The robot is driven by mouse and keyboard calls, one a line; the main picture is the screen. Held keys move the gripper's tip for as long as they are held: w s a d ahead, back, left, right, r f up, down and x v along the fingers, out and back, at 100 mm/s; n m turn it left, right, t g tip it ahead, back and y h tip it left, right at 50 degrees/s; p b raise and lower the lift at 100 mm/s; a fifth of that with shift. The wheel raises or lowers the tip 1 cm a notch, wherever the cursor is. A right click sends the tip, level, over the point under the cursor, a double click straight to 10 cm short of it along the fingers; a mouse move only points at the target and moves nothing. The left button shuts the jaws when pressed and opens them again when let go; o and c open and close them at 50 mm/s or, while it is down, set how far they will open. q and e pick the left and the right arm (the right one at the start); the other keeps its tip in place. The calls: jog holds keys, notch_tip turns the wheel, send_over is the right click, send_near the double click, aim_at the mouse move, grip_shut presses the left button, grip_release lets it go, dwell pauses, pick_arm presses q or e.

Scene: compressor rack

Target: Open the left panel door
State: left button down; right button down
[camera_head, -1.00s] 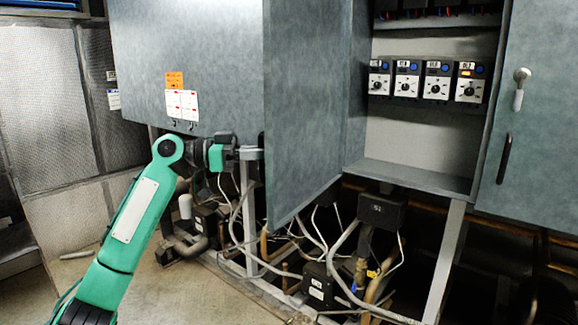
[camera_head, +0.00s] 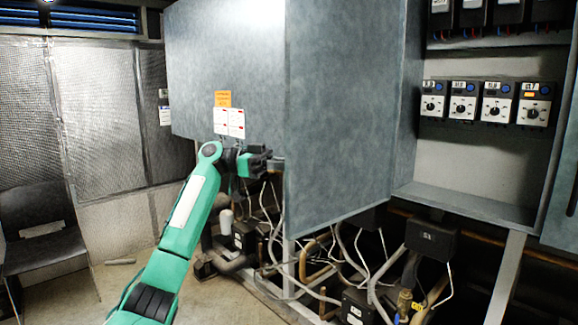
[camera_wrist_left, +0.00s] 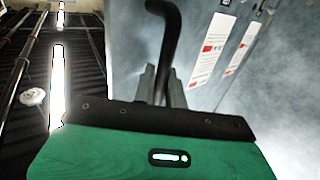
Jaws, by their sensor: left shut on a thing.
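The left panel door (camera_head: 335,110) is a grey metal panel, standing swung out from the cabinet at its left side, with the compartment to its right exposed. My left gripper (camera_head: 275,165) is by the lower part of the door's free edge, partly hidden by the door in the head view. In the left wrist view, the left gripper's fingers (camera_wrist_left: 162,87) are shut on a black curved door handle (camera_wrist_left: 168,42). The handle is hidden in the head view. My right gripper is in neither current view.
The open compartment holds several control modules (camera_head: 490,102). A grey panel with orange and white labels (camera_head: 228,122) is left of the door. Pipes, cables and black boxes (camera_head: 432,240) crowd below. Clear floor (camera_head: 115,280) lies at the lower left, before mesh panels (camera_head: 95,110).

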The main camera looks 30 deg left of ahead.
pick_arm(q)
jog(key=c, duration=1.8)
grip_release()
jog(key=shift+w+d, duration=0.1)
jog(key=shift+d, duration=0.05)
